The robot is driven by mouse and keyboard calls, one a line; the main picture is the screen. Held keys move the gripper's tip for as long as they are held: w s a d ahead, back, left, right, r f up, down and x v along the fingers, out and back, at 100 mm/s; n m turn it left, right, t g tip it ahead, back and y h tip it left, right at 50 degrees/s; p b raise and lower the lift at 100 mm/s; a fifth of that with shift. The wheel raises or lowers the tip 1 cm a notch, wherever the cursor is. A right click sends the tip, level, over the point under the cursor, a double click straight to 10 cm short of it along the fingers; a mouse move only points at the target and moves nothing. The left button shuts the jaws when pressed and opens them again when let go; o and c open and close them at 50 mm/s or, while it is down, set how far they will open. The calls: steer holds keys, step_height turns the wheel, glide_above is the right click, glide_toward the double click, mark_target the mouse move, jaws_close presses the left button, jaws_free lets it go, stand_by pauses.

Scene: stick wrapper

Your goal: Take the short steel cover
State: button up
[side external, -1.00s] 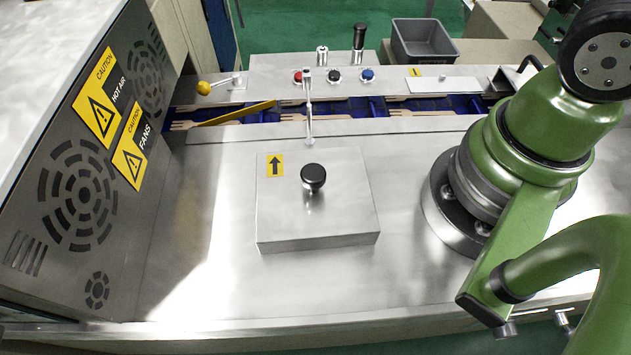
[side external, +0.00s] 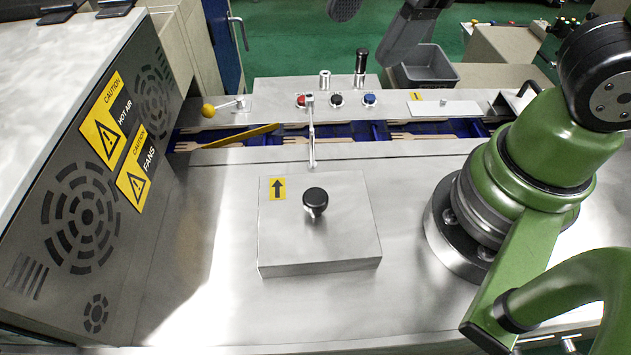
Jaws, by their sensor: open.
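A steel box-shaped cover (side external: 345,240) with a black round knob (side external: 315,199) and a yellow arrow label sits flat on the steel deck in the middle of the side external view. A smaller flat steel plate (side external: 450,108) with a small yellow label lies behind the channel, at the right. I cannot tell for sure which is the short cover. My gripper (side external: 368,32) shows only in part at the top edge, as dark fingers standing apart. It is open, far behind the box-shaped cover, and holds nothing visible.
A blue channel (side external: 357,131) holds wooden forks, with a yellow strip lying slanted across it. A grey bin (side external: 430,70) is at the back right. A vented machine housing (side external: 75,210) bounds the left side.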

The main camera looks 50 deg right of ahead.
steer(key=a+f+n+g, duration=0.2)
steer(key=a+f+n, duration=0.2)
steer(key=n, duration=0.5)
steer(key=n+h, duration=0.2)
steer(key=n, duration=0.9)
glide_toward(315, 196)
steer(key=shift+w+f+g, duration=0.1)
steer(key=shift+w+g, duration=0.1)
steer(key=shift+g, duration=0.2)
steer(key=shift+f, duration=0.3)
step_height(315, 196, down, 3)
steer(key=shift+f+n, duration=0.25)
steer(key=shift+n, duration=0.05)
steer(key=shift+w+f, duration=0.2)
steer(key=shift+f, duration=2.9)
jaws_close()
